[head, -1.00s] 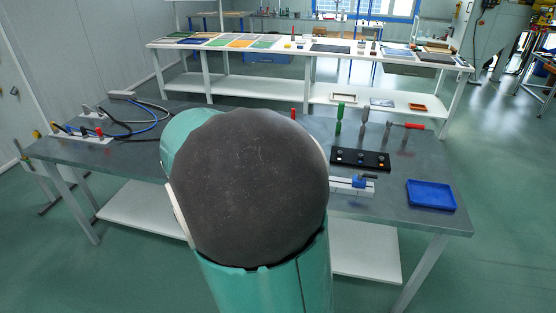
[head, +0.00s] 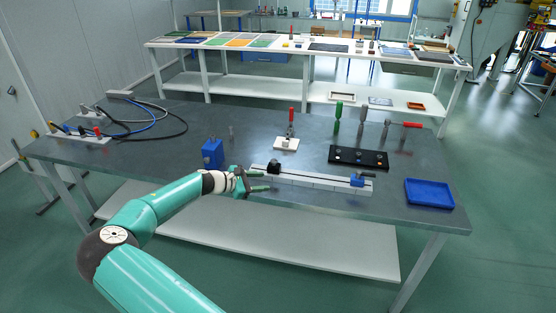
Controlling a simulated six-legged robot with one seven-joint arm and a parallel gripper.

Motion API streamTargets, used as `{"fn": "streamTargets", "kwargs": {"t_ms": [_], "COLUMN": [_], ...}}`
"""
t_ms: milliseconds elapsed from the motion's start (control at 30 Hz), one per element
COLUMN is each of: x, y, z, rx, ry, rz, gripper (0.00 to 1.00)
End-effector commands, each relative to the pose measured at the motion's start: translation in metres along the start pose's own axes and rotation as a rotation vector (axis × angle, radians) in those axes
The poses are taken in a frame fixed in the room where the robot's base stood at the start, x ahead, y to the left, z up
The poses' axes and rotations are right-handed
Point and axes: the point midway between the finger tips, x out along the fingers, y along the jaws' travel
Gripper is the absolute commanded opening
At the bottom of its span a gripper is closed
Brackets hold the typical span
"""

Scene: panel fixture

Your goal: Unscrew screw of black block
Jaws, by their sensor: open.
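A small black block (head: 272,164) sits near the left end of a white rail (head: 318,181) on the grey table. Its screw is too small to make out. My gripper (head: 263,181) is open and empty, with its two fingers pointing right. In the picture it is just below and left of the black block, beside the rail's left end. I see a gap between it and the block, but cannot judge their depth.
A blue block (head: 212,153) stands left of the rail and a smaller blue block (head: 357,180) is on its right end. A black plate (head: 358,157) with knobs, upright tools (head: 362,120), a white base (head: 286,144), cables (head: 140,122) and a blue tray (head: 429,192) surround it.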

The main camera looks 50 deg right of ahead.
Motion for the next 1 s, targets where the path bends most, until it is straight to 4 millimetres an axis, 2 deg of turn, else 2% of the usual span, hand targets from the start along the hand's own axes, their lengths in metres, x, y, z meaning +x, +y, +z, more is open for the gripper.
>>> {"fn": "streamTargets", "kwargs": {"t_ms": [100, 233, 400, 533, 667, 1000], "x": [0.001, -0.005, -0.012, -0.007, 0.009, 0.071], "y": [0.024, 0.044, 0.057, 0.06, 0.065, 0.083], "z": [-0.008, -0.017, -0.025, -0.024, -0.019, -0.001], "rx": [-0.135, -0.255, -0.336, -0.347, -0.346, -0.344], "ry": [-0.134, -0.247, -0.32, -0.331, -0.33, -0.329], "rz": [0.098, 0.178, 0.23, 0.235, 0.233, 0.232], "gripper": [0.45, 0.45, 0.45, 0.45, 0.45, 0.45]}}
